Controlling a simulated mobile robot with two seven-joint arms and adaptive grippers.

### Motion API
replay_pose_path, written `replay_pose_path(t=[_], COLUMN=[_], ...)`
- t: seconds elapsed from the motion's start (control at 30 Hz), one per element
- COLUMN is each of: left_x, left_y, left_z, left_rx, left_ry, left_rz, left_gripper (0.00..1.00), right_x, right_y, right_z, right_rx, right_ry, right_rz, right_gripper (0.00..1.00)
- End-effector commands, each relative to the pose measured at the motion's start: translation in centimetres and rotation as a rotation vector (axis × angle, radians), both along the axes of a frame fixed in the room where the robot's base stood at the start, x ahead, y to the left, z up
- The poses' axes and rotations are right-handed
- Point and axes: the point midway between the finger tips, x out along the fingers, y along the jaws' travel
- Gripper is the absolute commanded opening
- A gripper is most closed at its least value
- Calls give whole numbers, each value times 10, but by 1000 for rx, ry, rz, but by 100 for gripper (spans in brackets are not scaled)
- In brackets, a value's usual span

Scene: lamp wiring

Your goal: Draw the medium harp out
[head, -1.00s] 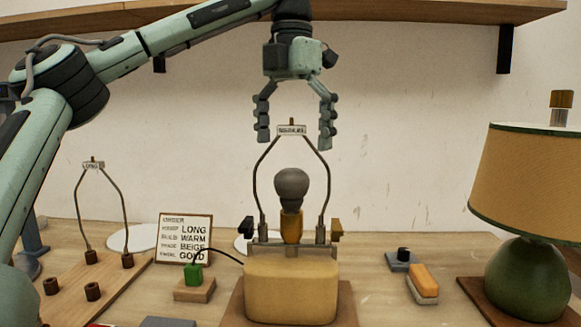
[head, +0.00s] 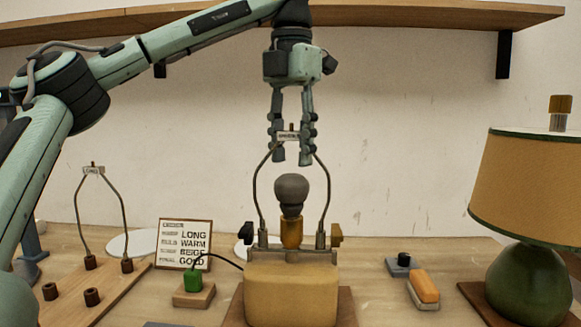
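The medium harp (head: 256,184) is a thin metal wire loop with a small, blurred label at its top. It stands upright around a grey bulb (head: 291,190), its feet in the holders on the beige lamp base (head: 291,291). My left gripper (head: 292,156) points straight down over it. Its fingers are closed in on both sides of the harp's labelled top and appear to grip it. The harp still sits in its holders. My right gripper is out of view.
A harp labelled LONG (head: 125,210) stands in a wooden rack (head: 112,287) at left. An order card (head: 184,244) and a green switch block (head: 193,286) are left of the base. A finished lamp (head: 530,190) stands at right. A shelf (head: 420,22) runs above.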

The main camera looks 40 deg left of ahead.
Motion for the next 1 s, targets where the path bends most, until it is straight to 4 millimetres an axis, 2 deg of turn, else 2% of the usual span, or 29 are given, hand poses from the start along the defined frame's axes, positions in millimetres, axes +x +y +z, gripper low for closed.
replay_pose_path(t=[0.03,0.2,0.3,1.0], left_x=[0,0,0,0], left_y=[0,0,0,0], left_z=[0,0,0,7], left_rx=[0,0,0,0], left_ry=[0,0,0,1], left_rz=[0,0,0,0], left_gripper=[34,13,4,1], right_x=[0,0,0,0], right_y=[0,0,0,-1], right_z=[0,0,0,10], right_rx=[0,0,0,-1], right_ry=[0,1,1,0], right_rz=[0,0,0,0], right_gripper=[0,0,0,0])
